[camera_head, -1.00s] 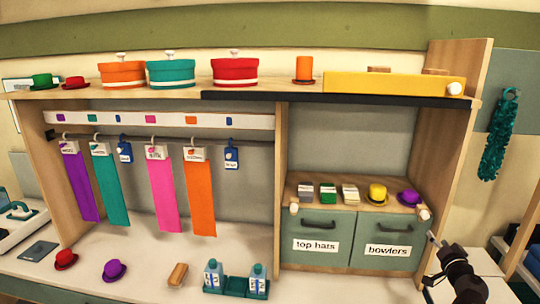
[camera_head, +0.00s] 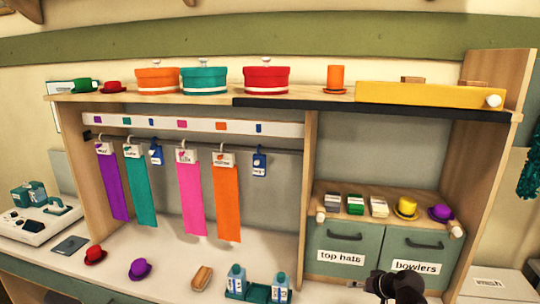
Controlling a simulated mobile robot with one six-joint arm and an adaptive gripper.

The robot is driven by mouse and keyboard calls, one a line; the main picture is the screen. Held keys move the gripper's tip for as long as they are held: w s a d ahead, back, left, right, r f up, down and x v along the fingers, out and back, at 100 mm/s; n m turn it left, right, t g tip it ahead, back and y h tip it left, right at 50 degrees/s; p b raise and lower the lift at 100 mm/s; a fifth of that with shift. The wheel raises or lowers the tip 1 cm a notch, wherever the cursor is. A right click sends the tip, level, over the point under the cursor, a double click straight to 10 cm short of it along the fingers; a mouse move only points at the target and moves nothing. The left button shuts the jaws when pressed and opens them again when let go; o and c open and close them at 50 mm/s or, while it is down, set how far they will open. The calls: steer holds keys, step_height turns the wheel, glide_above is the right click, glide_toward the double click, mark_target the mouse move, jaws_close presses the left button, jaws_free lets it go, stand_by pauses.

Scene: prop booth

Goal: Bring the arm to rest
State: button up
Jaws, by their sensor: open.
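My gripper (camera_head: 392,289) shows at the bottom edge of the head view, in front of the bowlers drawer (camera_head: 416,262). It is dark, and its jaws are apart with nothing seen between them. The lower part of my arm is cut off by the frame's edge. Both the top hats drawer (camera_head: 342,254) and the bowlers drawer are shut.
A bottle tray (camera_head: 247,292) stands left of my gripper, with a brush (camera_head: 202,278), a purple hat (camera_head: 140,268) and a red hat (camera_head: 95,254) further left. The cabinet's right side panel (camera_head: 488,180) rises to the right. Bare counter (camera_head: 487,284) lies beyond it.

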steer(key=s+a+f+g+h, duration=0.5)
steer(key=s+a+f+g, duration=0.1)
steer(key=s+a+g, duration=0.2)
steer(key=shift+s+a+n, duration=0.3)
steer(key=shift+s+a, duration=0.35)
steer(key=shift+a, duration=0.4)
stand_by(0.4)
